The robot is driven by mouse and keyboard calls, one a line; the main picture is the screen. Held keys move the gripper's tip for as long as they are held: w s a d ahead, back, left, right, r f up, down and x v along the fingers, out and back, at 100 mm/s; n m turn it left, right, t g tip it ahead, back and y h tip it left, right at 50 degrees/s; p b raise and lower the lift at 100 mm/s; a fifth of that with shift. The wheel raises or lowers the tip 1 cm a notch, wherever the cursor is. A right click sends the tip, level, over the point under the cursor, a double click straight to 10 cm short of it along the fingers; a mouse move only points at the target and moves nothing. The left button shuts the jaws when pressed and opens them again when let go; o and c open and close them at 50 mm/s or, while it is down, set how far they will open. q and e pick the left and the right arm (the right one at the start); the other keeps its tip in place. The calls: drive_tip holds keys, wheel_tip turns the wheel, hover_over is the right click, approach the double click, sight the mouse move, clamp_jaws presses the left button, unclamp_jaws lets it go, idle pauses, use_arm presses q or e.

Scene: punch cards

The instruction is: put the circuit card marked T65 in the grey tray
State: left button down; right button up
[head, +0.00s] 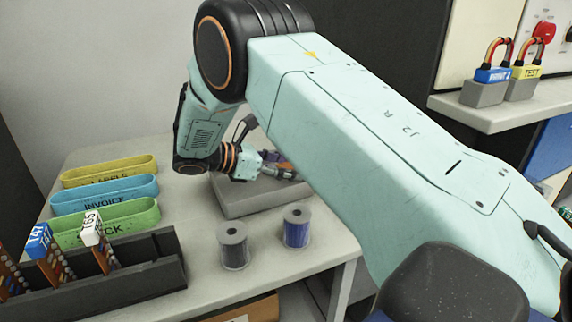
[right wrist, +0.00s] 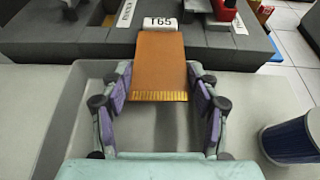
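The circuit card marked T65 (right wrist: 160,62) shows in the right wrist view as an orange board with a white label at its far end and gold contacts at its near end. The tray wall also shows in the right wrist view (right wrist: 60,118). I cannot tell whether the card touches the tray. My left gripper is out of view.
A dark rack (head: 120,290) holds cards with blue (head: 38,241) and white labels (head: 91,227). Yellow (head: 108,169), blue (head: 104,195) and green bins (head: 115,222) stand behind it. Grey (head: 233,247) and blue spools (head: 297,229) stand before the tray. Padlocks (head: 491,85) sit on the right shelf.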

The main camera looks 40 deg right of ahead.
drive_tip(key=o, duration=0.3)
drive_tip(key=shift+o, duration=0.2)
drive_tip(key=shift+f+b, duration=0.1)
drive_tip(key=shift+b, duration=0.3)
drive_tip(key=v, duration=0.2)
drive_tip(key=p+v, duration=0.1)
drive_tip(key=v, duration=0.1)
drive_tip(key=p+v, duration=0.1)
drive_tip(key=v, duration=0.1)
drive_tip(key=shift+w+a+r, duration=0.15)
drive_tip(key=shift+a+r, duration=0.05)
drive_tip(key=shift+r, duration=0.25)
drive_tip(key=shift+w+a+r, duration=0.1)
drive_tip(key=shift+w+a, duration=0.1)
drive_tip(key=shift+a, duration=0.3)
